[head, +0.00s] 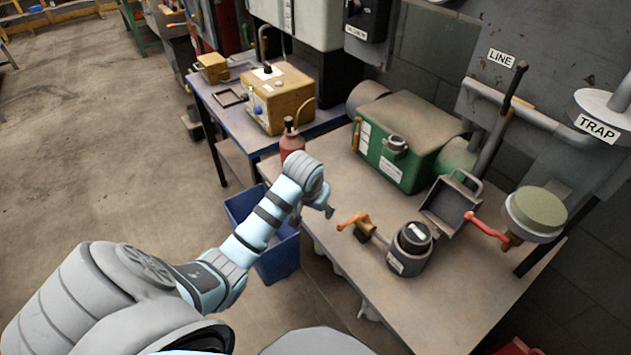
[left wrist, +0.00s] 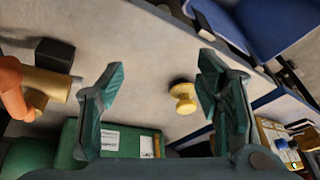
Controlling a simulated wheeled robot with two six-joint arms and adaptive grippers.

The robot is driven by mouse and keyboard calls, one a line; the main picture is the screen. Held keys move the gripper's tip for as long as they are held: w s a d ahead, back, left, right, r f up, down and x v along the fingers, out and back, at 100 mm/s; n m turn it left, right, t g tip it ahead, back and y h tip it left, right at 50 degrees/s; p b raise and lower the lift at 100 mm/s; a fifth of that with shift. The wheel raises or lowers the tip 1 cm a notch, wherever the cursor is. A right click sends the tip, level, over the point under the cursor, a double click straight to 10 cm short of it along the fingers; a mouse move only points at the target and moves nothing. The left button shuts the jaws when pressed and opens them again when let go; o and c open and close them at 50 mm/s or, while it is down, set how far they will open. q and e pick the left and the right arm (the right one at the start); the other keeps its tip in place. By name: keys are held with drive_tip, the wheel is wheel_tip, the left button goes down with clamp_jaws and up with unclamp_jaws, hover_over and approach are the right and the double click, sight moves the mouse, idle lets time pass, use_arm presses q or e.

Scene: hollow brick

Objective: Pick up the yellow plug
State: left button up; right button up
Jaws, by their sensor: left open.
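The yellow plug (left wrist: 182,97) shows in the left wrist view, a small round knobbed piece with a dark end on the pale tabletop. It appears between my two open fingers, closer to the right one in the picture, and nothing grips it. My left gripper (left wrist: 162,74) is open and empty, and the plug is beyond its fingertips. In the head view my left gripper (head: 328,211) is over the table's left part, and I cannot make out the plug there. My right gripper is not in view.
A green box (head: 405,140) stands at the back of the table. A valve with an orange handle (head: 352,221), a dark round pot (head: 410,248) and a tilted metal tray (head: 451,203) stand to the right. A red bottle (head: 291,146) and blue bin (head: 279,258) are left.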

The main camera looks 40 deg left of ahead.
use_arm(q)
drive_tip(key=w+a+r+n, duration=0.2)
drive_tip(key=w+a+r, duration=0.3)
drive_tip(key=w+r, duration=0.3)
drive_tip(key=b+x, duration=0.1)
drive_tip(key=x, duration=0.3)
drive_tip(key=s+b+x, duration=0.1)
drive_tip(key=x, duration=0.3)
drive_tip(key=s+b+x, duration=0.1)
drive_tip(key=b+x, duration=0.1)
drive_tip(key=x, duration=0.2)
drive_tip(key=shift+w+a+f, duration=0.1)
drive_tip(key=shift+a+f, duration=0.25)
drive_tip(key=shift+f, duration=0.05)
drive_tip(key=shift+c, duration=0.4)
drive_tip(key=shift+r, duration=0.1)
drive_tip(key=c, duration=1)
